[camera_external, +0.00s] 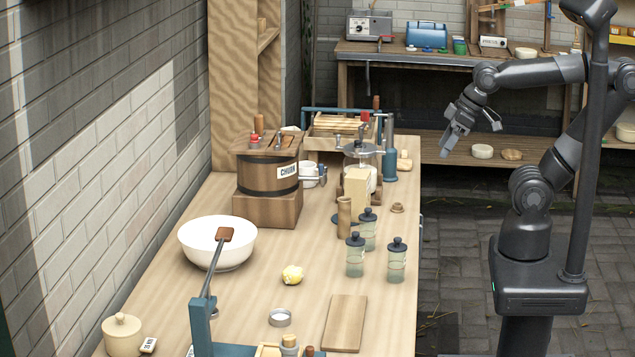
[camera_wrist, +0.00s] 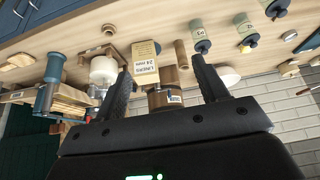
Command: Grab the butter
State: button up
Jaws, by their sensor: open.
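A small pale yellow lump (camera_external: 292,275), which looks like the butter, lies on the wooden worktable (camera_external: 250,320) in the external view, right of and nearer than the white bowl. My gripper (camera_external: 471,136) is open and empty, raised off the table's right side and well away from the lump. In the wrist view its two fingers (camera_wrist: 163,78) stand wide apart with nothing held between them.
A churn (camera_external: 267,165) and a tan box (camera_wrist: 145,65) stand farther back. Brick wall on the left.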

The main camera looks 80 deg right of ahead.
jog(key=w+a+r, duration=0.2)
jog(key=w+a, duration=0.2)
jog(key=w, duration=0.6)
jog(key=m+g+h, duration=0.1)
jog(key=m, duration=0.2)
send_over(293, 269)
jog(key=s, duration=0.2)
jog(key=f, duration=1.9)
jog(key=shift+s+a+f, duration=0.2)
jog(key=shift+a, duration=0.2)
jog(key=x, duration=0.6)
jog(key=shift+w+d, duration=0.1)
jog(key=shift+d, duration=0.15)
jog(key=shift+r, duration=0.15)
jog(key=c, duration=1.1)
